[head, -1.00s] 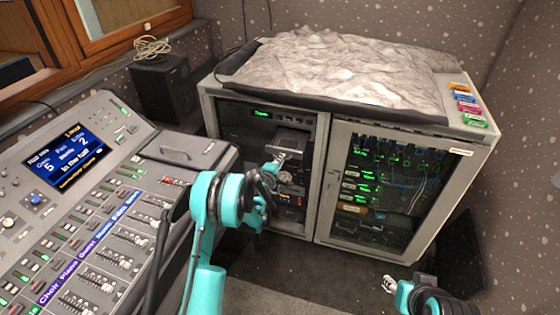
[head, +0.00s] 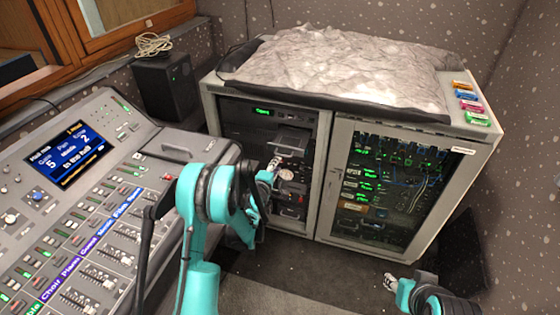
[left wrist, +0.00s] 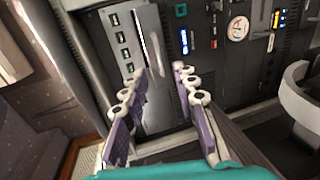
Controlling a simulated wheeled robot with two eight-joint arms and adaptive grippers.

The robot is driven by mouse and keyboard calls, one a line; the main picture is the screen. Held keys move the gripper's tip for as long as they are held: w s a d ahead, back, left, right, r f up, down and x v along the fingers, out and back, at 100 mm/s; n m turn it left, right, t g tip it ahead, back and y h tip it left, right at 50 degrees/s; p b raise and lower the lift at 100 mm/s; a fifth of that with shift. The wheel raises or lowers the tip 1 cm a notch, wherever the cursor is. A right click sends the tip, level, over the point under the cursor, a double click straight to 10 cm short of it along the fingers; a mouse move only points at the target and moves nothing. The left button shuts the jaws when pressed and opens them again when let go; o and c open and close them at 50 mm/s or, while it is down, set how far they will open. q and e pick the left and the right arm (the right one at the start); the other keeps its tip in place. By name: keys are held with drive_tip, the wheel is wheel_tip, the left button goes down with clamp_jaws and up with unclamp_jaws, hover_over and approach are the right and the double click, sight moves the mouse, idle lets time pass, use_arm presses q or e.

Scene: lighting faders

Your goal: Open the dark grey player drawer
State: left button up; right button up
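The dark grey player drawer (head: 289,142) sits in the left bay of the rack cabinet and appears to stick out from the front. My left gripper (head: 275,164) is just left of and below it in the head view. In the left wrist view my left gripper (left wrist: 160,78) is open, with its two fingers apart and nothing seen between them. A grey rack face with a pale handle-like bar (left wrist: 153,52) lies beyond the fingertips. I cannot tell whether any finger touches it. My right gripper (head: 390,282) is low at the right, away from the cabinet; its opening is unclear.
The cabinet's glass door (head: 385,190) is shut on the right bay. A grey rumpled cover (head: 340,70) lies on top, beside coloured tags (head: 470,102). A mixing desk (head: 90,200) fills the left; a black speaker (head: 165,87) stands behind it. Carpet (head: 300,285) is clear in front.

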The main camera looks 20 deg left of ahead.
use_arm(q)
drive_tip(key=v, duration=0.4)
drive_tip(key=shift+s, duration=0.15)
drive_tip(key=shift+r, duration=0.1)
drive_tip(key=s+d+r+m+g+h, duration=0.1)
drive_tip(key=s+d+r+m+g, duration=0.5)
drive_tip(key=s+r+m, duration=0.55)
drive_tip(key=s+f+m+g+y, duration=0.1)
drive_tip(key=s+m, duration=0.5)
drive_tip(key=s, duration=1.8)
drive_tip(key=shift+d+g+y, duration=0.3)
drive_tip(key=shift+d+g, duration=0.05)
drive_tip(key=shift+g, duration=0.45)
